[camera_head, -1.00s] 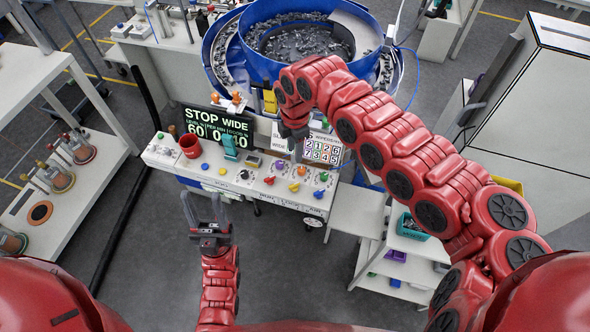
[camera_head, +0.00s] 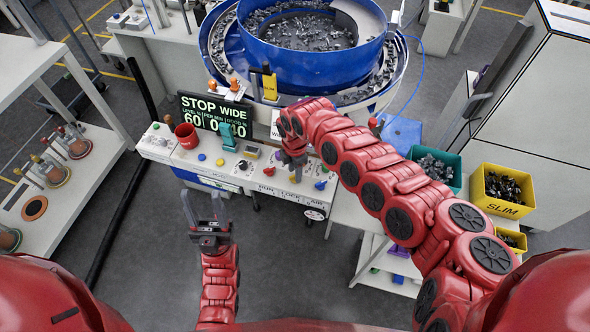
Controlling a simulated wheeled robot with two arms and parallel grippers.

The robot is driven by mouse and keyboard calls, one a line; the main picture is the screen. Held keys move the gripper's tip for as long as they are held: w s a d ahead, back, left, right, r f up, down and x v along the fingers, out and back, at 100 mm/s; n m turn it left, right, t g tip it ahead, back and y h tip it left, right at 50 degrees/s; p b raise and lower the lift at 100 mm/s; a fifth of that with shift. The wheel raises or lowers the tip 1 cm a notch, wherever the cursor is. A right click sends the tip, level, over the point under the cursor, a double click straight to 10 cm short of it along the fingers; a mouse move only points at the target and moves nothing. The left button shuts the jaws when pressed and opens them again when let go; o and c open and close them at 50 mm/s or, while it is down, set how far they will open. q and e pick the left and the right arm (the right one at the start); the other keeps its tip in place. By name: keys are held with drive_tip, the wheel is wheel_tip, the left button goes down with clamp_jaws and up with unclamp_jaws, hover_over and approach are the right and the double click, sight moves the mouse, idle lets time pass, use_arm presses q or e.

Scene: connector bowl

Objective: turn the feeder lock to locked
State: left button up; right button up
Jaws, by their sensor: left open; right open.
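The feeder's control panel (camera_head: 215,163) stands below the blue bowl feeder (camera_head: 312,62). Its front carries several small coloured knobs, including a red knob (camera_head: 269,171), a black knob (camera_head: 243,165) and a blue knob (camera_head: 320,185). My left gripper (camera_head: 205,208) is open and empty, in front of the panel.
A display (camera_head: 215,112) reading "STOP WIDE" and a red mug (camera_head: 187,136) stand on the panel's left. A green bin (camera_head: 437,168) and a yellow "SLIM" bin (camera_head: 502,190) with dark parts are at right. A shelf (camera_head: 70,190) stands left. The floor in front is clear.

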drive_tip(key=shift+f, duration=0.3)
clamp_jaws()
